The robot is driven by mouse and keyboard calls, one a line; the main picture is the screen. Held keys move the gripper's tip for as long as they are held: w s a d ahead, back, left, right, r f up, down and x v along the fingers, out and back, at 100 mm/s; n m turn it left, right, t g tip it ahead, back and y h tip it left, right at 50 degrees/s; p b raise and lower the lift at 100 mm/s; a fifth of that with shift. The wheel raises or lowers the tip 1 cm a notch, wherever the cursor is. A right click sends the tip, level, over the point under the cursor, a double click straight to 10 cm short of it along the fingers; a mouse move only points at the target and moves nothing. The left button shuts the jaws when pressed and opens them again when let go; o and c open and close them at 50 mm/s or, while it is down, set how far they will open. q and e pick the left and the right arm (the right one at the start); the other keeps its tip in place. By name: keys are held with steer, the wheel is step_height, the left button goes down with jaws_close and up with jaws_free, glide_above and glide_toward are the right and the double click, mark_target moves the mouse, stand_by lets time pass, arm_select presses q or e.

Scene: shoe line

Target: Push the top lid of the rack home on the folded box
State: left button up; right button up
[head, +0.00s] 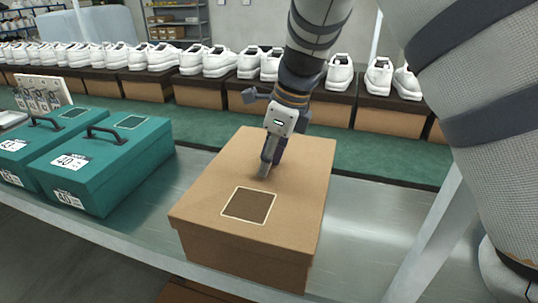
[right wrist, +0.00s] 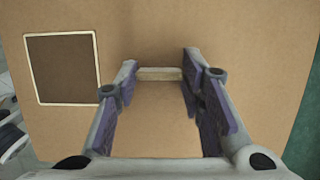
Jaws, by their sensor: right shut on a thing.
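The brown cardboard box (head: 245,262) stands on the metal counter, its lid (head: 295,170) on top with a dark square panel (head: 249,205). The lid's rim overhangs the walls at the front; I cannot tell whether it is fully down. My right gripper (head: 265,172) points down at the middle of the lid, its tips at or just above the surface. In the right wrist view its fingers (right wrist: 160,85) stand apart with a pale bar (right wrist: 160,74) spanning between the tips. The panel (right wrist: 62,68) lies left of them. My left gripper is not in view.
Behind runs a green strip (head: 365,148) and a row of white shoes (head: 210,60) on brown boxes. The counter (head: 365,215) right of the box is clear, up to a slanted metal post (head: 430,240).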

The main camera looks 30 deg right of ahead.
steer(key=shift+f, duration=0.2)
steer(key=o, duration=1.1)
steer(key=v, duration=1.2)
